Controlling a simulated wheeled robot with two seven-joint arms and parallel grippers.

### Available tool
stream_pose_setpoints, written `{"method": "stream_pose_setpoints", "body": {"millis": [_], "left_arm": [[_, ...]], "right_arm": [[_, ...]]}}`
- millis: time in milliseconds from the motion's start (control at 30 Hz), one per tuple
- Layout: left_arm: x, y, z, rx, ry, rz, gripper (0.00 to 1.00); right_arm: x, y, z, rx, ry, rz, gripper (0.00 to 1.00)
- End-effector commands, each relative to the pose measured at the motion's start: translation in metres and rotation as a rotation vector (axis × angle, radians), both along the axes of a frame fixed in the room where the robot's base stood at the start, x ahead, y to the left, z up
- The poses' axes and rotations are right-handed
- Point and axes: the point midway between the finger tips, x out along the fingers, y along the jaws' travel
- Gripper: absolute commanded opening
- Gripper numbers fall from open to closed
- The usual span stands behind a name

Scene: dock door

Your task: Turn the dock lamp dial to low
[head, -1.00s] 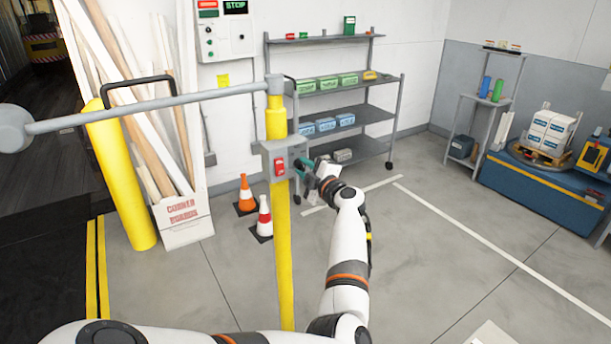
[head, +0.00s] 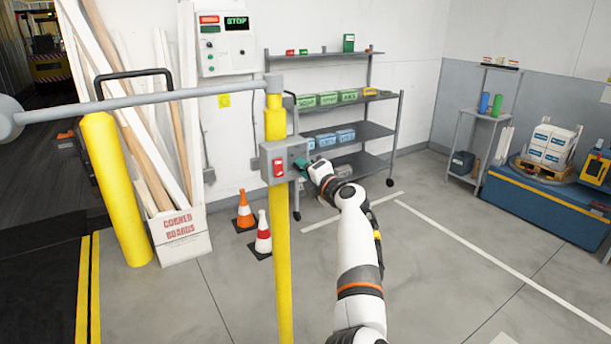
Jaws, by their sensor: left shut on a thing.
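A grey control box (head: 268,170) with a red switch (head: 278,167) on its front is fixed to a yellow post (head: 280,250). My left gripper (head: 302,168) is at the right side of this box, its teal fingers close against it. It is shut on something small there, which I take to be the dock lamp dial. The dial itself is hidden by the fingers and the box's edge, so its setting cannot be read. My right gripper is not in view.
A grey barrier arm (head: 150,101) runs left from the post top. A yellow bollard (head: 115,190), a corner boards box (head: 180,236) and two cones (head: 263,235) stand nearby. A shelf rack (head: 360,130) is behind.

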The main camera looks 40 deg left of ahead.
Motion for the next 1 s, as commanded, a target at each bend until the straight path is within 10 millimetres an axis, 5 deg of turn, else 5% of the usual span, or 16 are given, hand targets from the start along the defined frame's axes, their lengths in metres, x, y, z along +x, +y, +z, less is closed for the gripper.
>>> {"method": "stream_pose_setpoints", "body": {"millis": [567, 600, 700, 1000], "left_arm": [[-0.0001, 0.0, 0.0001, -0.01, -0.032, 0.0, 0.03], [-0.0001, 0.0, 0.0001, -0.01, -0.032, 0.0, 0.31], [-0.0001, 0.0, 0.0, -0.01, -0.031, 0.0, 0.47], [0.0001, -0.0002, -0.0001, -0.01, -0.03, 0.0, 0.48]], "right_arm": [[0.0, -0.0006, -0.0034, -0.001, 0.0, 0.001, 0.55], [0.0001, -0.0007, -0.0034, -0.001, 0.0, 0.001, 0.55], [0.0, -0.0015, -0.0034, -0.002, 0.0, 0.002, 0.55], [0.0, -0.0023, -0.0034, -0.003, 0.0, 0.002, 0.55]]}}
